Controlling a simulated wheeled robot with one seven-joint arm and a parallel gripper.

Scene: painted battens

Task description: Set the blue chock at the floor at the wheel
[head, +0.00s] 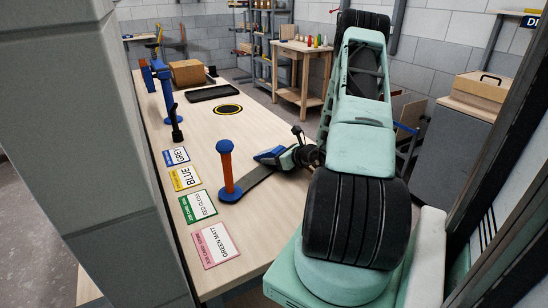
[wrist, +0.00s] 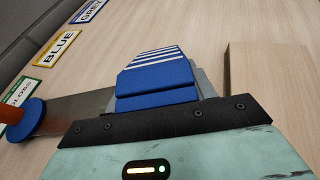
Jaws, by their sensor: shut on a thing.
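The blue chock (head: 268,155) is at my gripper (head: 283,158), over the right edge of the workbench in the head view. In the wrist view the chock (wrist: 158,75) is blue with white stripes on its far sloping face. My gripper is shut on it; a grey finger (wrist: 207,83) shows along its right side. The gap between chock and bench top is hard to judge. I cannot make out a wheel in either view, and my arm hides much of the floor on the right.
The workbench (head: 215,135) bears label cards (head: 185,177), an orange post (head: 227,165) on a blue base, a grey metal strip (wrist: 75,110), a black tray (head: 213,92), a black-and-yellow disc (head: 228,109) and a cardboard box (head: 187,72). A wooden piece (wrist: 268,85) lies right of the chock.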

